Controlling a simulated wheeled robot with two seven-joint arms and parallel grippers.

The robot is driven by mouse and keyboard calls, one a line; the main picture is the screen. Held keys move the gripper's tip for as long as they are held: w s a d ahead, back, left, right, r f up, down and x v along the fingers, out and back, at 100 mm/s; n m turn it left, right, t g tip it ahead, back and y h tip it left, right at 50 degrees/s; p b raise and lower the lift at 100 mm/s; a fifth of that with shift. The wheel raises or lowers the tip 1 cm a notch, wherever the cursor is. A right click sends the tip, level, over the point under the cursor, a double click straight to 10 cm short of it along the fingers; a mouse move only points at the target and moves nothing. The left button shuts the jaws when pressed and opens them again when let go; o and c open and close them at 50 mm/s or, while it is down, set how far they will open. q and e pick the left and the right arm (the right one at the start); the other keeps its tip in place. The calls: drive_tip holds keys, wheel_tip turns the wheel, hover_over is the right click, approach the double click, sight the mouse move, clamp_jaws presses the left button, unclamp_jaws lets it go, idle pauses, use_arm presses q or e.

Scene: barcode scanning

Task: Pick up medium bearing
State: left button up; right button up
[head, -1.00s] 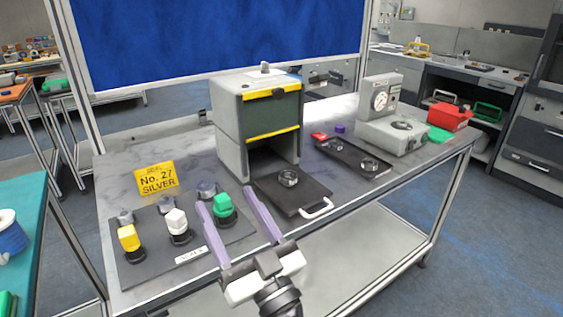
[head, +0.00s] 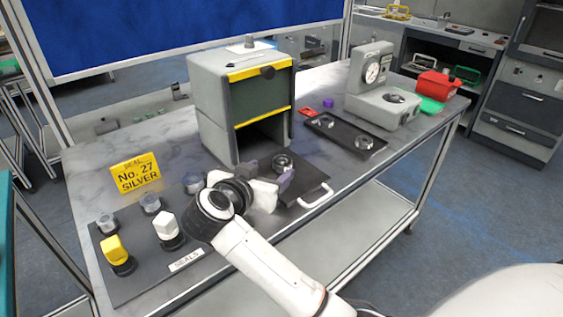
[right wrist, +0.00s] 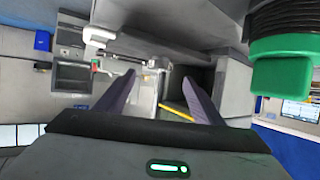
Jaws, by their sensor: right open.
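A metal ring bearing (head: 283,163) lies on the black plate with a white handle (head: 318,196), in front of the grey box. Two more bearings lie on a dark tray to the right, a left one (head: 326,121) and a right one (head: 364,143). I cannot tell which is the medium one. My right gripper (head: 267,175) is low beside the plate's left side, close to the nearest bearing. Its purple fingers are apart and empty in the right wrist view (right wrist: 158,77). No bearing shows clearly there. My left gripper is not in view.
The grey box (head: 215,100) has an open lower bay behind the plate. A gauge (head: 385,100) and red bin (head: 437,85) stand at right.

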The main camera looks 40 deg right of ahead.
sight(281, 163)
drive_tip(key=x, duration=0.6)
drive_tip(key=shift+w+d+f, duration=0.1)
drive_tip(key=shift+w+d, duration=0.1)
drive_tip(key=c, duration=1.2)
